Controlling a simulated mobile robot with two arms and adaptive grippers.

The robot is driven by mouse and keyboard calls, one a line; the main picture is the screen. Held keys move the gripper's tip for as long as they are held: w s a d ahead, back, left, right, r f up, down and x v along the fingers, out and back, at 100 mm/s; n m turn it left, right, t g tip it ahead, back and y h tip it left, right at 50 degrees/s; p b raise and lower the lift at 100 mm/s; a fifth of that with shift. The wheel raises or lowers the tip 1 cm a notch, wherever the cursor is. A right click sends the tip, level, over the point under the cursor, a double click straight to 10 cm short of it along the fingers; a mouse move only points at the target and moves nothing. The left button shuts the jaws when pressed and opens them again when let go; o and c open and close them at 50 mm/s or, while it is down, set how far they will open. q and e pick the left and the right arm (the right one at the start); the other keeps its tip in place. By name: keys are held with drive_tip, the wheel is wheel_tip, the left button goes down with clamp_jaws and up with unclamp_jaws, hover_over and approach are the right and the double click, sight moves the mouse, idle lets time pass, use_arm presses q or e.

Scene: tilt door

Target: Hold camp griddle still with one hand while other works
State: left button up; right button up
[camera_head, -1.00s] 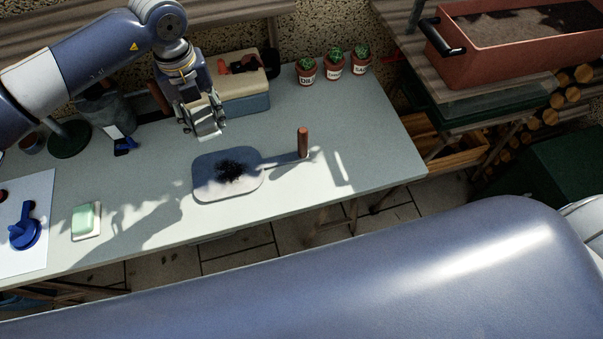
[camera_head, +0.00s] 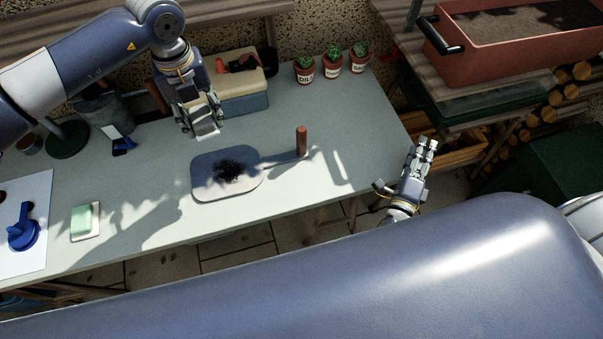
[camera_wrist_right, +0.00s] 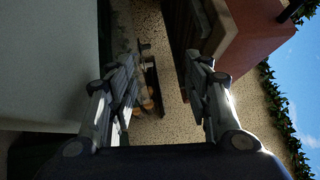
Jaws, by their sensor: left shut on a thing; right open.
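The camp griddle (camera_head: 205,182) lies flat on the table, a grey pan with a black charred patch (camera_head: 230,170) in its middle. Its arm runs right to an upright brown handle (camera_head: 301,141). My left gripper (camera_head: 207,128) is above the table, behind and left of the griddle and apart from it. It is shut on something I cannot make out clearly. A brown handle-like piece (camera_head: 157,97) shows beside it. My right gripper (camera_head: 427,146) is open and empty, beyond the table's right edge, well right of the griddle handle. Its open fingers also show in the right wrist view (camera_wrist_right: 163,75).
A green sponge (camera_head: 83,220) on a dish and a blue tool (camera_head: 22,232) are at the left. A cream and blue box (camera_head: 245,102) and labelled cactus pots (camera_head: 332,66) stand at the back. A reddish planter (camera_head: 490,50) is at the right. Table surface around the griddle handle is clear.

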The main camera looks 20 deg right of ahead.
sight(302, 140)
drive_tip(key=w+a+m+y, duration=0.1)
drive_tip(key=a+m, duration=0.1)
drive_tip(key=a, duration=0.2)
drive_tip(key=w+a+r+m+t+y, duration=0.1)
drive_tip(key=a, duration=0.4)
drive_tip(key=w+a+m+t+y, duration=0.1)
drive_tip(key=a+m, duration=0.1)
drive_tip(key=a, duration=0.3)
drive_tip(key=shift+a+r+m, duration=0.15)
drive_tip(key=shift+m, duration=0.15)
drive_tip(key=s+a+r+m+y, duration=0.1)
drive_tip(key=a+m+y, duration=0.2)
drive_tip(key=a, duration=0.6)
drive_tip(key=s+a+r+m+y, duration=0.15)
drive_tip(key=a+m, duration=0.25)
drive_tip(key=a, duration=0.6)
drive_tip(key=shift+t+y, duration=0.35)
drive_tip(key=shift+t, duration=0.05)
drive_tip(key=x, duration=1.1)
drive_tip(key=shift+w+d+f, duration=0.15)
drive_tip(key=shift+w+d, duration=0.15)
clamp_jaws()
drive_tip(key=shift+s+f, duration=0.1)
drive_tip(key=shift+f, duration=0.05)
